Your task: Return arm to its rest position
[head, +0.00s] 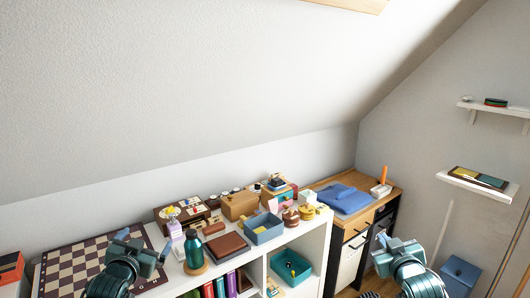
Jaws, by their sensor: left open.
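My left gripper (143,243) is at the lower left in the head view, in front of the chessboard (75,254) on the white shelf unit (318,238). Its jaws are open and I see nothing between them. My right gripper (382,250) is at the lower right, in front of the wooden desk (388,197) and its drawers. I see no object in it, but its jaw opening is too small to tell. The desk has a wood-fronted drawer (357,226); whether it is pulled out is unclear.
A green bottle (194,250) stands right of my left gripper. Books, a blue bin (263,228), a cardboard-coloured box (239,205) and small items crowd the shelf top. Folded blue cloth (343,197) lies on the desk. A blue box (460,275) stands right of my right gripper.

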